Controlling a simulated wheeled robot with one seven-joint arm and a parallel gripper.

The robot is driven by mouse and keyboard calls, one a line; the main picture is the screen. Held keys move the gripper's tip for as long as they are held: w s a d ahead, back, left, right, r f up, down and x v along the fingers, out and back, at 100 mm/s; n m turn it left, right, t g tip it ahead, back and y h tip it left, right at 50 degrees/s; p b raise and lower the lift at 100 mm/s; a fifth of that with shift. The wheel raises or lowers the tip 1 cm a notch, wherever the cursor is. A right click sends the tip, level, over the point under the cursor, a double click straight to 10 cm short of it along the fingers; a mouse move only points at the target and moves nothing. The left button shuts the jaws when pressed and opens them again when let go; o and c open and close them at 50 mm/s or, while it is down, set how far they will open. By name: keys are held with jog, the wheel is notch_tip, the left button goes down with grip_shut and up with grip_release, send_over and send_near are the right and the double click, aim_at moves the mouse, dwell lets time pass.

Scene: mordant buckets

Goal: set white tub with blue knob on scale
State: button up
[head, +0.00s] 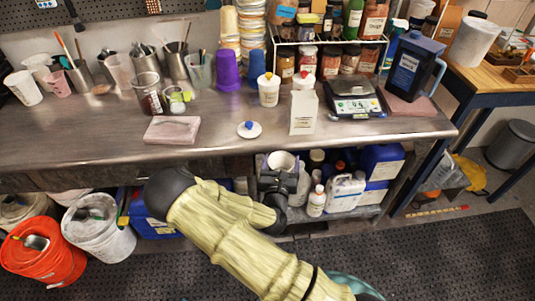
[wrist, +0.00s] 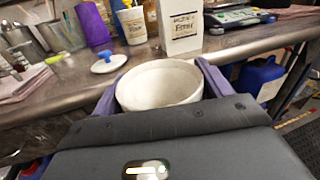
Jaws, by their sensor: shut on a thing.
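My gripper (wrist: 158,95) is shut on a white tub (wrist: 160,84), one finger on each side. The tub is open at the top, looks empty and is roughly upright. In the head view the tub (head: 282,160) is in front of the counter's front edge, partly hidden by my gripper (head: 278,180). A white lid with a blue knob (head: 249,130) lies apart on the counter; it also shows in the wrist view (wrist: 108,63). The scale (head: 354,100) stands at the right of the counter, its display lit and its plate seemingly bare.
A white box (head: 303,112) stands left of the scale, beside a lidded white tub (head: 268,91). A dark jug (head: 412,68) is to the right of the scale. A spice rack (head: 330,45) stands behind. Bottles (head: 345,190) fill the shelf below.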

jog(key=s+d+f+n+y, duration=0.1)
jog(key=d+f+n+y, duration=0.1)
jog(key=d+f, duration=0.5)
jog(key=shift+s+d+f+y, duration=0.4)
jog(key=shift+f+y, duration=0.3)
jog(key=shift+f, duration=0.2)
